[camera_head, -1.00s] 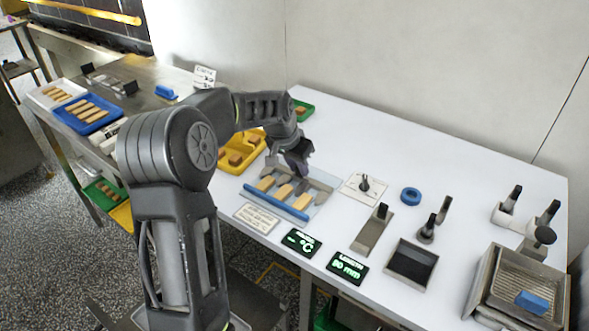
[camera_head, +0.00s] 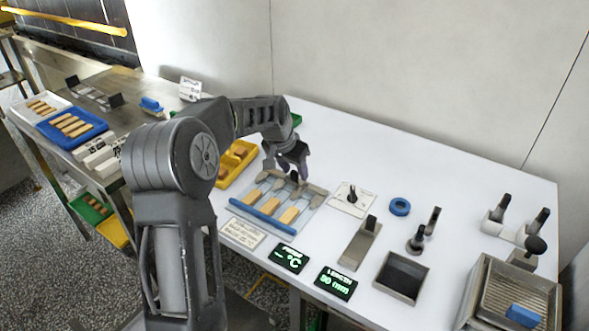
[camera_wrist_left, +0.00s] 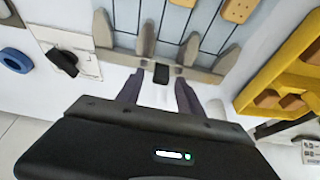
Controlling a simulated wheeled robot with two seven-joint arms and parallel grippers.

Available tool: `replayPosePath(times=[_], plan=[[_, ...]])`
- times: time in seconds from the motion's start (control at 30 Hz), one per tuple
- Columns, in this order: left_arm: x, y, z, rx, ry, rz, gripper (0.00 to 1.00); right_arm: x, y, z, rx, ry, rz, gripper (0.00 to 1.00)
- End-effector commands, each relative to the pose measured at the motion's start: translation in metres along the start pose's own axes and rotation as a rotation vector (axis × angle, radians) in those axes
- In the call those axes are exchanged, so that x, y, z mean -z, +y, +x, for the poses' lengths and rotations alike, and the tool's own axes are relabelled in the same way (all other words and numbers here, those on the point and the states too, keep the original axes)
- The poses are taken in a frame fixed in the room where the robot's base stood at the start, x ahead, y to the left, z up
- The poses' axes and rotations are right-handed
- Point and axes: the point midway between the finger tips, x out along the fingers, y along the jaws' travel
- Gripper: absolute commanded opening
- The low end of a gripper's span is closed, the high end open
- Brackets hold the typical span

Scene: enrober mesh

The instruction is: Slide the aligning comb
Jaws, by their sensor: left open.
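The aligning comb (camera_head: 312,188) is a grey-brown toothed bar with a black knob (camera_head: 295,177), lying on a pale plate behind several tan bars. In the left wrist view the comb (camera_wrist_left: 205,77) spans the top, its teeth pointing away between thin dark lines, and its black knob (camera_wrist_left: 161,73) stands near the middle. My left gripper (camera_head: 291,168) is above the comb at the knob. In the left wrist view its open fingers (camera_wrist_left: 159,95) lie on either side of the knob's line, with nothing held. Contact with the knob cannot be told. My right gripper is not in view.
A blue rail (camera_head: 262,217) edges the plate's front. A yellow tray (camera_head: 222,180) of brown pieces stands close on the left. A small dial on a white card (camera_head: 351,198) and a blue ring (camera_head: 400,206) lie to the right. The white table's back is clear.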

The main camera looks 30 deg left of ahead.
Motion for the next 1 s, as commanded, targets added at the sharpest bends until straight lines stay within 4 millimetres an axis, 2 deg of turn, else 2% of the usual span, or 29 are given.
replayPosePath(times=[0.17,0.5,0.63,1.0], plan=[[0.0,0.0,-0.006,0.0,0.0,0.0,0.44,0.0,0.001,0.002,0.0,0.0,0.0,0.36],[0.001,0.0,-0.058,0.001,0.004,0.001,0.44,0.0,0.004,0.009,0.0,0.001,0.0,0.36],[0.001,0.0,-0.073,0.001,0.002,0.0,0.44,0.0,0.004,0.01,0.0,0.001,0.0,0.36],[0.001,0.0,-0.078,0.0,0.001,0.0,0.44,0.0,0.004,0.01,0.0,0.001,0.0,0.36]])
